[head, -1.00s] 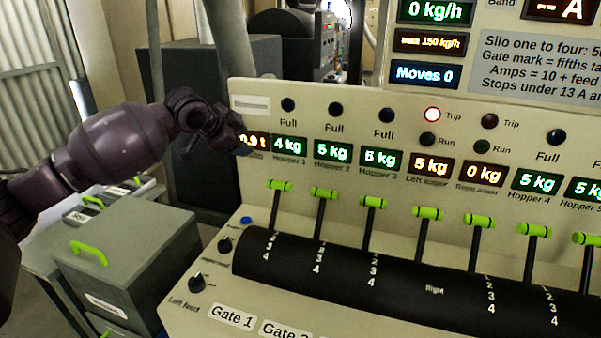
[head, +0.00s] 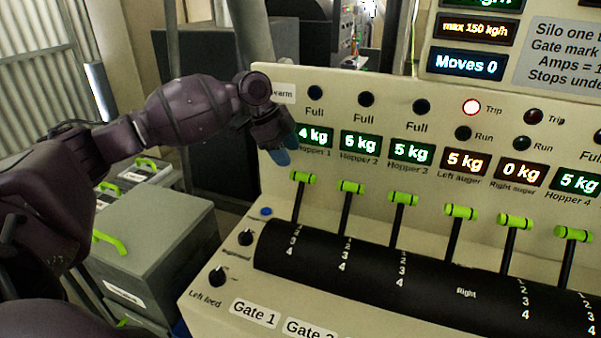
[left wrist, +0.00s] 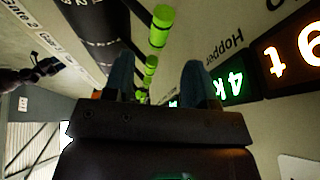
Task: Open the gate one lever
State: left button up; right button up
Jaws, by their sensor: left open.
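The gate one lever (head: 303,180) is the leftmost of a row of black levers with green cross handles. It stands upright from the black curved cover, above the Gate 1 label (head: 254,312). My left gripper (head: 284,150) is in front of the panel by the Hopper 1 display, above and slightly left of that handle and apart from it. In the left wrist view my left gripper (left wrist: 158,82) has its two blue fingers spread with nothing held. Green handles show beyond them, the nearest one (left wrist: 160,28) above the gap. A dark arm part, possibly my right gripper (left wrist: 42,70), shows at the left edge there.
The control panel (head: 275,85) rises behind the levers, with lit displays and a lit Trip lamp (head: 471,107). The second lever (head: 351,187) stands close to the right. Two knobs and a blue button (head: 266,212) are at the left. Grey cabinets (head: 160,240) stand further left.

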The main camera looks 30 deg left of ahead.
aim_at(301, 173)
pick_arm(q)
jog(key=x, duration=0.7)
jog(key=shift+f, duration=0.1)
grip_shut()
